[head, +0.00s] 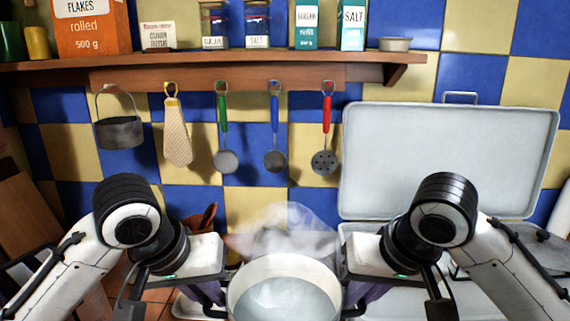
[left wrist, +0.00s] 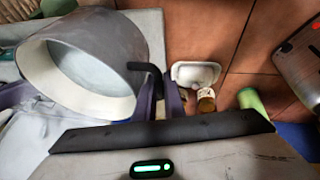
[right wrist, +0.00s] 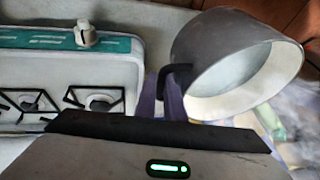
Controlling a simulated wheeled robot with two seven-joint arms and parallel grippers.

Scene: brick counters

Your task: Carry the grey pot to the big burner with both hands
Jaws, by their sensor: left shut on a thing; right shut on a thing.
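The grey pot (head: 285,262) is at the bottom centre of the head view, with a pale inside and what looks like steam above it. My left gripper (head: 216,294) is shut on the pot's left handle. The left wrist view shows its purple fingers (left wrist: 150,100) at the dark handle of the pot (left wrist: 120,38). My right gripper (head: 354,296) is shut on the right handle, with its purple fingers (right wrist: 174,92) at the pot (right wrist: 205,50). Two burners (right wrist: 95,102) show on the stove (right wrist: 70,65) in the right wrist view; I cannot tell which is bigger.
The stove's raised white lid (head: 450,155) stands at the back right. Utensils hang below the wooden shelf (head: 230,62). In the left wrist view, a small white dish (left wrist: 195,73) and a green object (left wrist: 250,100) lie on the brown tiled counter (left wrist: 215,30).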

